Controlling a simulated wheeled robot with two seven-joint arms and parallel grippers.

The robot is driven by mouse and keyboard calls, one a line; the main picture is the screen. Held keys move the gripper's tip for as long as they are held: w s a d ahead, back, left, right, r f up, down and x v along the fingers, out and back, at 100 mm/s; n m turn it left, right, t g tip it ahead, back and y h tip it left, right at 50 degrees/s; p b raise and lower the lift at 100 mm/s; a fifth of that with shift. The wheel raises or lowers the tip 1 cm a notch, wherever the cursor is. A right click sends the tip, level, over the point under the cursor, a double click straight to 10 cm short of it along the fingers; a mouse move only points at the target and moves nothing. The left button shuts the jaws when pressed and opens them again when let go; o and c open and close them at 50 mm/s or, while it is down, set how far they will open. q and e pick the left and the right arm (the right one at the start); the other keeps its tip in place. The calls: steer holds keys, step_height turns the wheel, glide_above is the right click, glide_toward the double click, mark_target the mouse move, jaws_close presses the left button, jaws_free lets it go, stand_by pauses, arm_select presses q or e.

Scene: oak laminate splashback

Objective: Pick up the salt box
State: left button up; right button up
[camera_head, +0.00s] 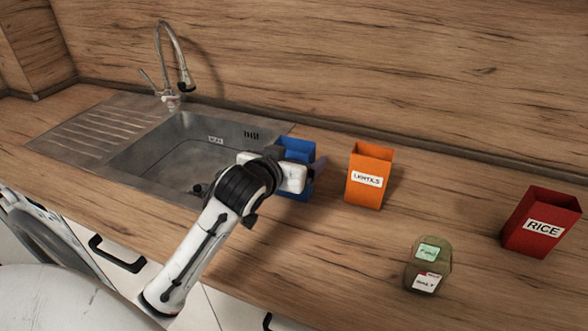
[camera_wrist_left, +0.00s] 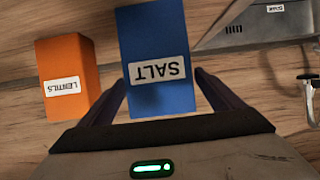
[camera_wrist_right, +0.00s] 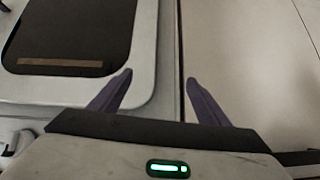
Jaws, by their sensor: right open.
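The salt box is blue with a white SALT label. In the head view the salt box (camera_head: 297,150) stands on the counter right of the sink, partly hidden behind my left gripper (camera_head: 312,172). In the left wrist view the salt box (camera_wrist_left: 155,52) appears upside down, with its lower part between the spread purple fingers of my left gripper (camera_wrist_left: 160,98). The left fingers are open on either side of it, with gaps visible.
An orange lentils box (camera_head: 370,178) stands right of the salt box. A red rice box (camera_head: 541,222) and a greenish jar (camera_head: 428,263) stand farther right. The sink (camera_head: 185,150) with its tap (camera_head: 172,65) lies left. Counter between lentils and rice is clear.

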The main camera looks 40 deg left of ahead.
arm_select(q)
steer(key=shift+r, duration=0.1)
steer(key=c, duration=1.3)
